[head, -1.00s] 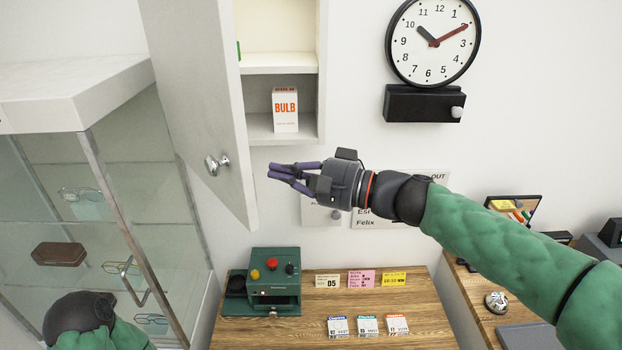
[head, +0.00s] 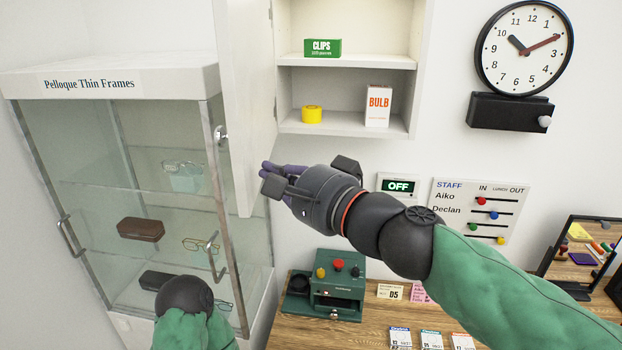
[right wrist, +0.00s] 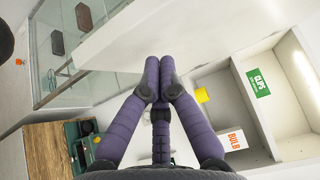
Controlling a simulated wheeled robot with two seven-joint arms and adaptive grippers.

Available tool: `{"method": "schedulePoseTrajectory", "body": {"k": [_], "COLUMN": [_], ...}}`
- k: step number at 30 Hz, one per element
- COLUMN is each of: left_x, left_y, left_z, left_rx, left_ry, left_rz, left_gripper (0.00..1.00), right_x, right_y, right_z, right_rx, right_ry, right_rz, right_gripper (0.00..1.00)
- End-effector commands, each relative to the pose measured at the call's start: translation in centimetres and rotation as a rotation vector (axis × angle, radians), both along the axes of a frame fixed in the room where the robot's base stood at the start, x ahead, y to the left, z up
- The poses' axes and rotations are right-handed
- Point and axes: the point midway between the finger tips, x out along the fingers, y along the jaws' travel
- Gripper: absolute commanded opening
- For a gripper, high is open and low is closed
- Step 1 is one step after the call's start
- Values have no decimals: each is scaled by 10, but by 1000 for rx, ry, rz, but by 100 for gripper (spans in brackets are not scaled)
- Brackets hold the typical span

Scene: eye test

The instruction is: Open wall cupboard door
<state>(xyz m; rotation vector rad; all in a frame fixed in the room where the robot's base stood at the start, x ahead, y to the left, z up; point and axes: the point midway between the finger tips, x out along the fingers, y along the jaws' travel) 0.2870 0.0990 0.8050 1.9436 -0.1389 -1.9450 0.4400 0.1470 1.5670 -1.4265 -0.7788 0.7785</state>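The white wall cupboard (head: 345,62) hangs at the top centre of the head view. Its door (head: 240,90) stands wide open at its left side, swung out toward me, with the inner face visible. The round metal knob (head: 221,137) juts out at the door's left. My right gripper (head: 268,174), with purple fingers, is beside the door's lower part on the cupboard side. Its fingertips (right wrist: 158,68) are close together with nothing between them, in front of the door panel (right wrist: 150,35) in the right wrist view; contact is unclear. My left gripper is not visible, only its arm.
A glass display case (head: 140,78) stands left of and behind the door. The cupboard holds a CLIPS box (head: 322,48), yellow roll (head: 311,114) and BULB box (head: 377,105). A clock (head: 524,48) hangs right. A green device (head: 338,290) stands on the wooden desk below.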

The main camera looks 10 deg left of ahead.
Motion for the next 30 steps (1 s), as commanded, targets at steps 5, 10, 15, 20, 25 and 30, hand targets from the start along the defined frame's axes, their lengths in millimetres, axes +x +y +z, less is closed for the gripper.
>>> {"method": "schedulePoseTrajectory", "body": {"k": [5,10,15,20,25,30], "left_x": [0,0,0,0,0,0], "left_y": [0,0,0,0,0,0], "left_z": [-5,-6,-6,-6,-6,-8], "left_rx": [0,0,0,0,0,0], "left_ry": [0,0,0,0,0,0], "left_rz": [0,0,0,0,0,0], "left_gripper": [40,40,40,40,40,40], "right_x": [-7,-9,-9,-9,-9,-4], "right_y": [22,30,32,32,31,25], "right_z": [-1,0,0,0,0,0], "right_rx": [-1,0,0,0,0,-1], "right_ry": [0,0,0,0,0,-1], "right_rz": [2,1,0,0,0,-2], "right_gripper": [0,0,0,0,0,0]}}
